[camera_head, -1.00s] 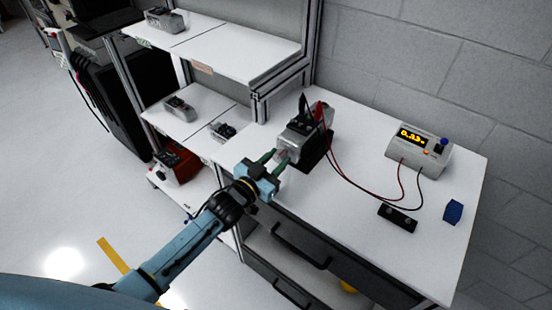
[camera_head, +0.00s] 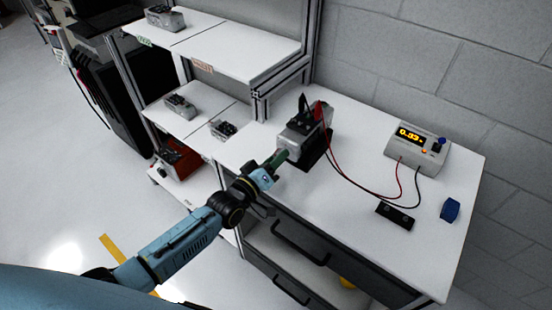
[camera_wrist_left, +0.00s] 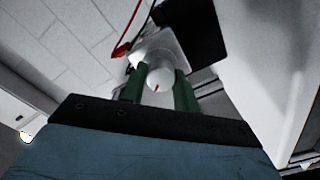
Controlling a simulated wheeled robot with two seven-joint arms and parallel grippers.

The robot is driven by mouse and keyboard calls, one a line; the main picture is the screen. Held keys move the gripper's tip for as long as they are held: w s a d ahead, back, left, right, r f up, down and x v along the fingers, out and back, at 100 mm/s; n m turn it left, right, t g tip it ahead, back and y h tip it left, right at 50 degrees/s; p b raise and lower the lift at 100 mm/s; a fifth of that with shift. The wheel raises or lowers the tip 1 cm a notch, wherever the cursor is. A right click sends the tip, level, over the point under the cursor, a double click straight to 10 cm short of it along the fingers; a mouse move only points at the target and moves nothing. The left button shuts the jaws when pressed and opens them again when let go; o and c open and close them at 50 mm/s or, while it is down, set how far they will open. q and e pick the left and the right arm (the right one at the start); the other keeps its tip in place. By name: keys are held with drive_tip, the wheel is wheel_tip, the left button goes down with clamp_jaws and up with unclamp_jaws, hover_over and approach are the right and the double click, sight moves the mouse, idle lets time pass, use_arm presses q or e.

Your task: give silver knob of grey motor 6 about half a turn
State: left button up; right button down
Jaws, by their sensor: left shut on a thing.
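The grey motor (camera_head: 300,137) sits on a black stand on the white bench, with a black and a red clip on its top. Its silver knob (camera_wrist_left: 159,77) shows in the left wrist view as a round pale end with a small red mark, between two green fingers. My left gripper (camera_head: 277,159) reaches the motor's near-left end and is shut on the knob. It also shows in the left wrist view (camera_wrist_left: 160,90). In the head view the fingers mostly hide the knob. I cannot read a number on the motor. My right gripper is out of view.
A meter (camera_head: 418,148) with a lit yellow display stands at the back right, wired to the motor by red and black leads. A black strip (camera_head: 395,216) and a blue object (camera_head: 450,210) lie on the bench. Other grey motors (camera_head: 180,107) sit on the left shelves.

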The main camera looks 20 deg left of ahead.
use_arm(q)
drive_tip(key=n, duration=0.3)
drive_tip(key=shift+n+b, duration=0.3)
drive_tip(key=shift+n, duration=0.3)
drive_tip(key=o, duration=1)
drive_tip(key=shift+c, duration=0.2)
drive_tip(key=v, duration=1.3)
drive_tip(key=shift+s, duration=0.2)
